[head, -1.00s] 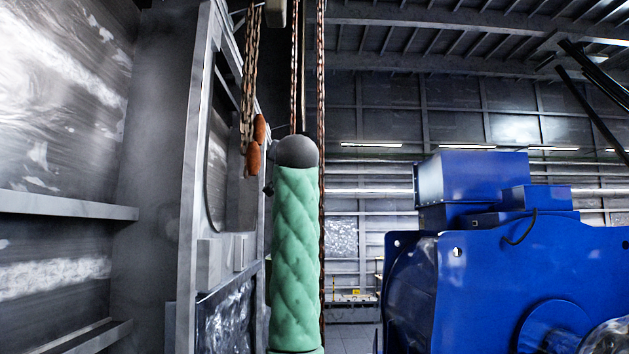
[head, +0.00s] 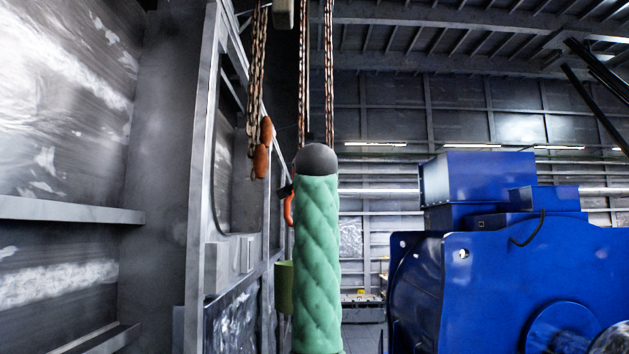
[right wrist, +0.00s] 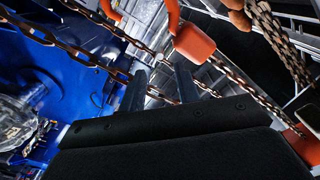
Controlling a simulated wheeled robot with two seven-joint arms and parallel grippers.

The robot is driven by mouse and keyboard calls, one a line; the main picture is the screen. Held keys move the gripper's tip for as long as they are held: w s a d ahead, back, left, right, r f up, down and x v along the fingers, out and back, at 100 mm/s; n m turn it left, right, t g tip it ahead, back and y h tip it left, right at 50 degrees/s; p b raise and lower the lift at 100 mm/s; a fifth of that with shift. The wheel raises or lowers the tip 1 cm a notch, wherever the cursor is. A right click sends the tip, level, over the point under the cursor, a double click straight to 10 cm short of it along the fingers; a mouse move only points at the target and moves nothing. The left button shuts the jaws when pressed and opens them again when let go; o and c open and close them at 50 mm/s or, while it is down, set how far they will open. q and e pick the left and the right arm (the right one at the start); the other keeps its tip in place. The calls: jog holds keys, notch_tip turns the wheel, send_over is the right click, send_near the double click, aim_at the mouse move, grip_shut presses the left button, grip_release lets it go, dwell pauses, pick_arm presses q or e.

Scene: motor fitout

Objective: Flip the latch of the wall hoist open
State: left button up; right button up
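In the right wrist view, the two dark fingers of my right gripper (right wrist: 160,85) stand apart with nothing visibly held between them. A bright orange hook part (right wrist: 172,14) with a blocky orange end (right wrist: 193,43) is just beyond the right-hand fingertip; I cannot tell if they touch. The latch is not clearly distinguishable. In the head view, part of an orange hook (head: 289,209) shows left of a green quilted, dark-topped shape (head: 317,260) that hides the rest. Hoist chains (head: 328,80) hang above it. My left gripper is not in view.
More chains (head: 257,60) with rusty orange pieces (head: 262,150) hang by the grey wall frame (head: 205,150) on the left. An olive cylinder (head: 284,286) is low behind the green shape. A large blue motor (head: 490,270) fills the right.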

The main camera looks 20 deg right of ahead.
jog(key=p+x, duration=0.3)
jog(key=x, duration=0.2)
jog(key=shift+w+d, duration=0.1)
jog(key=shift+w, duration=0.2)
